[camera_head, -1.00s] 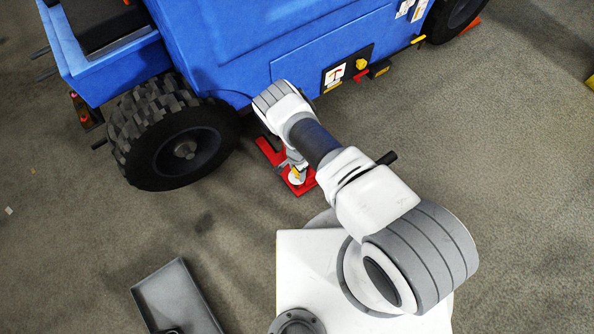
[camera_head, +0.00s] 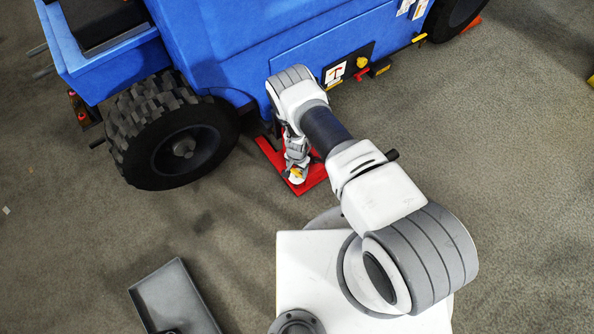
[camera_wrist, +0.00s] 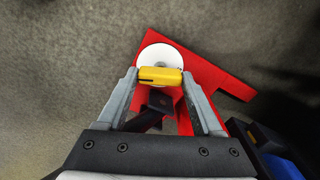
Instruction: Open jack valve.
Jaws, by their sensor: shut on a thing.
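The jack is a red frame (camera_wrist: 215,72) on the floor beside the blue vehicle; its red base also shows in the head view (camera_head: 316,178). On it sits a white disc (camera_wrist: 165,56) with a yellow valve handle (camera_wrist: 160,76) lying across it. My gripper (camera_wrist: 159,78) has one fingertip at each end of the yellow handle and is shut on it. In the head view, my gripper (camera_head: 296,165) reaches down to the white and yellow valve (camera_head: 297,174). Part of the jack is hidden behind my arm and gripper.
The blue vehicle (camera_head: 235,35) stands just behind the jack, with a large black tyre (camera_head: 180,150) to the left. A panel with a yellow knob (camera_head: 361,63) is on its side. A grey tray (camera_head: 175,295) lies at lower left. The floor right of my arm is clear.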

